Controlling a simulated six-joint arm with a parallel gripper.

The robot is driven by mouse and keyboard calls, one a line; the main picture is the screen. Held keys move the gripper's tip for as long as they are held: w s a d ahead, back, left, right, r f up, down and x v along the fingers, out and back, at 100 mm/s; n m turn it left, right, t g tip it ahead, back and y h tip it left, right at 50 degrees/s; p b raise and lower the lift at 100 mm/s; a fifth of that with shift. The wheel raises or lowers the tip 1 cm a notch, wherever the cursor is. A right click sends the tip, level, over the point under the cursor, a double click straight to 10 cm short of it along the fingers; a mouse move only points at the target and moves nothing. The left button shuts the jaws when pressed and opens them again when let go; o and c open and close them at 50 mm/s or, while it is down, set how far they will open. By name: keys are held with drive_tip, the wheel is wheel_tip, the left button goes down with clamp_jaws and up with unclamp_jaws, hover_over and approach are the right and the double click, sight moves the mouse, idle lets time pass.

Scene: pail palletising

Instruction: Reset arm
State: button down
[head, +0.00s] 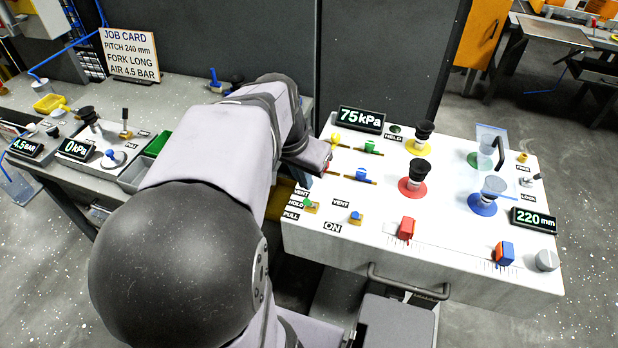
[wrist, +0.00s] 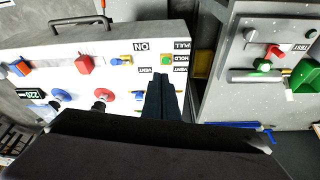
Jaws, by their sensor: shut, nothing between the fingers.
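My gripper (head: 322,162) is at the left edge of the white control panel (head: 440,260) in the head view, and my forearm partly hides it. In the wrist view its dark fingers (wrist: 164,78) are together and empty, over the panel near the VENT labels. The green knob (wrist: 166,60) of the HOLD/VENT/PULL switch and the blue-tipped ON switch (wrist: 121,61) lie just beyond the fingertips. I cannot tell whether the fingers touch the panel.
Red, blue, yellow and green suction cup stations stand on the panel, with red (head: 406,228) and blue-orange (head: 504,252) sliders in front. Displays read 75 kPa (head: 361,119) and 220 mm (head: 534,220). A grey bench (head: 190,95) with a job card (head: 131,53) stands left.

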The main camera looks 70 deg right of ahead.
drive_tip(key=shift+a+r, duration=0.3)
drive_tip(key=shift+a, duration=0.05)
drive_tip(key=w+a+f+n+t+y, duration=0.1)
drive_tip(key=w+a+f+n+y, duration=0.1)
drive_tip(key=w+a+f+n, duration=1)
drive_tip(key=a+n, duration=0.3)
drive_tip(key=a, duration=0.7)
drive_tip(key=w+a+f+n+y, duration=0.1)
drive_tip(key=w+a+n, duration=0.3)
drive_tip(key=a, duration=0.7)
drive_tip(key=shift+w+f+n+y, duration=0.2)
drive_tip(key=shift+w+n+y, duration=0.1)
drive_tip(key=shift+n, duration=0.3)
